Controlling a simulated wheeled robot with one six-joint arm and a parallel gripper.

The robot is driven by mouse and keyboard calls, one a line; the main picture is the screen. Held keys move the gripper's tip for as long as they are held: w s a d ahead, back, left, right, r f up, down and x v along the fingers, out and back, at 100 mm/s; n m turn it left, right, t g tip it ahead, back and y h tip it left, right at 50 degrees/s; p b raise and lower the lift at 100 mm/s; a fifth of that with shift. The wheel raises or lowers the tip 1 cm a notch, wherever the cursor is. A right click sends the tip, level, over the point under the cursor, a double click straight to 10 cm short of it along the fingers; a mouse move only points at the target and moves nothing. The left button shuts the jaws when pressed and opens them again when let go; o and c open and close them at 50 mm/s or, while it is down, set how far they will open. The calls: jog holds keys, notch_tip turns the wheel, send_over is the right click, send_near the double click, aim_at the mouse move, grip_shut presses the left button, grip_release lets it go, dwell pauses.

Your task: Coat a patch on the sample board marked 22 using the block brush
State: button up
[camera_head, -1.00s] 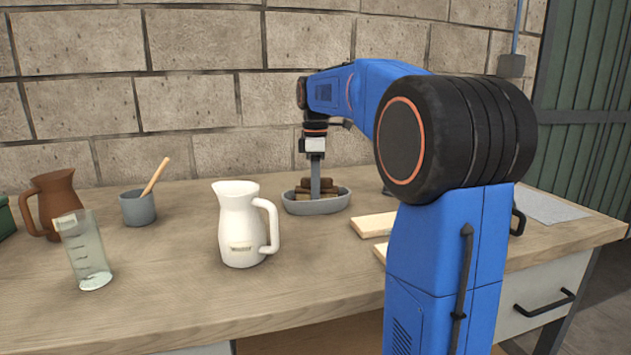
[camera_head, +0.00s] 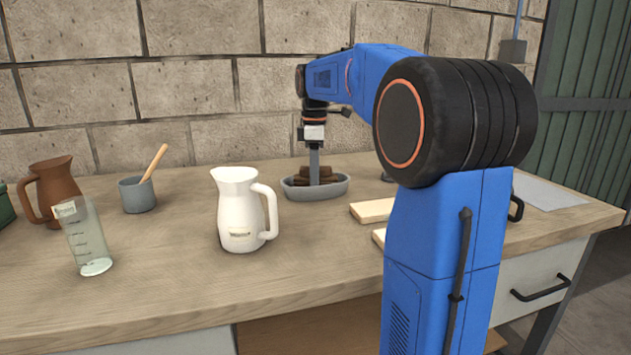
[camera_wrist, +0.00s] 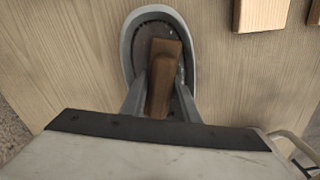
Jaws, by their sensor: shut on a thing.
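The block brush (camera_wrist: 167,48), with a brown wooden handle, stands in an oval grey dish (camera_wrist: 126,55) with a dark inside. My gripper (camera_wrist: 162,82) reaches down into the dish, shut on the brush's handle, one finger on each side. In the head view my gripper (camera_head: 314,168) points straight down over the grey dish (camera_head: 316,193), and the brush's bristles are hidden. Two pale wooden boards (camera_head: 372,210) (camera_head: 378,236) lie right of the dish, partly behind my arm. No number can be read on them. Their edges show at the top right of the wrist view (camera_wrist: 262,12).
A white pitcher (camera_head: 238,208) stands left of the dish. A clear measuring beaker (camera_head: 87,242), a brown jug (camera_head: 55,190) and a grey pot (camera_head: 137,195) with a wooden stick stand further left. A grey sheet (camera_head: 548,193) lies at the right. The front middle of the bench is clear.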

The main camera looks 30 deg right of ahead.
jog(key=shift+r, duration=3.5)
jog(key=shift+r, duration=0.1)
jog(key=shift+r, duration=1.9)
jog(key=shift+s, duration=0.1)
